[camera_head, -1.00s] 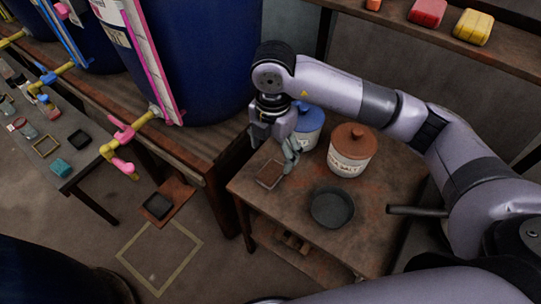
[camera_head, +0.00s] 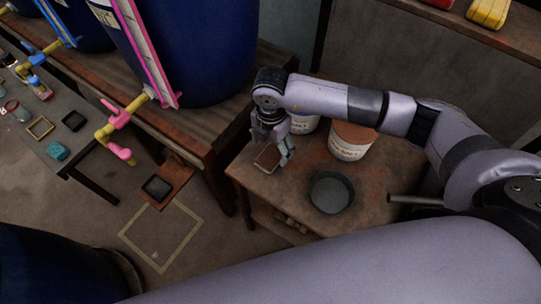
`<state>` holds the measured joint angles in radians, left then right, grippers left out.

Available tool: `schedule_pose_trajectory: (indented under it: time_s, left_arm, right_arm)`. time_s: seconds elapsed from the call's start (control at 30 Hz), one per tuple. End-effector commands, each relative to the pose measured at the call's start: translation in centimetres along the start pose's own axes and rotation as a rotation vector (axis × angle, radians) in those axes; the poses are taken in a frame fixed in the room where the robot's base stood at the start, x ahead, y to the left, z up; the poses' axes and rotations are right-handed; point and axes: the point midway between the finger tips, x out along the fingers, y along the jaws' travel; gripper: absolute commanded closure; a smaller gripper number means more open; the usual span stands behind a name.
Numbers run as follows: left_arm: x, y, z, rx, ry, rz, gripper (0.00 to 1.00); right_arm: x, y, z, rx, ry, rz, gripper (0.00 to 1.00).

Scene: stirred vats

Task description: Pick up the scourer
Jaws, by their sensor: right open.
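A small flat reddish-brown pad with a pale edge, which looks like the scourer (camera_head: 267,159), lies near the left back edge of the small wooden table (camera_head: 275,187). My right gripper (camera_head: 273,147) points down just over it with its fingers apart and nothing visible between them. The gripper overlaps the pad's far part, and I cannot tell whether the fingers touch it. My left gripper is out of view.
A dark round bowl (camera_head: 331,193) sits nearer. A blue vat (camera_head: 205,50) rises behind left. A teal block (camera_head: 57,151) lies on the left bench.

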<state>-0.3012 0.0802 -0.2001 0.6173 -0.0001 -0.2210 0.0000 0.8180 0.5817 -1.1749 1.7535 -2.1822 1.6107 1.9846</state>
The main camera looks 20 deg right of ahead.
Motion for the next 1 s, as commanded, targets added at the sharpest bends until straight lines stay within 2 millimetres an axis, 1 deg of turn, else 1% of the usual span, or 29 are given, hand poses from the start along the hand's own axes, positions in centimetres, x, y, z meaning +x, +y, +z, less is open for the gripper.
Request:
schedule_pose_trajectory:
  time_s: [0.03, 0.13, 0.33, 0.43, 0.53, 0.7, 1.0]
  left_arm:
    - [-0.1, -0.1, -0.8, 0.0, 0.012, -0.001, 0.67]
    - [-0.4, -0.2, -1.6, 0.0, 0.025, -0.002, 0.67]
    - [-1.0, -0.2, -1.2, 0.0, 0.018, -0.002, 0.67]
    - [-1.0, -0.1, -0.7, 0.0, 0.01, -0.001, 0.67]
    - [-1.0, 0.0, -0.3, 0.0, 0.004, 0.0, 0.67]
    - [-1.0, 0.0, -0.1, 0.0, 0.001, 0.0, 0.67]
    - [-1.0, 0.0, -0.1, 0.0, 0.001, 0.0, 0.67]
  right_arm:
    - [0.2, 0.0, 0.0, -0.001, 0.001, 0.0, 0.27]
    - [1.0, 0.1, -0.1, 0.0, 0.0, -0.003, 0.27]
    - [4.1, 0.4, -0.2, 0.001, 0.001, -0.002, 0.27]
    - [5.1, 0.4, -0.1, 0.0, 0.001, -0.002, 0.27]
    - [5.4, 0.4, -0.1, -0.001, 0.0, 0.0, 0.27]
    - [5.4, 0.5, -0.1, -0.001, 0.0, 0.0, 0.27]
    - [5.4, 0.5, -0.1, -0.001, 0.0, 0.0, 0.46]
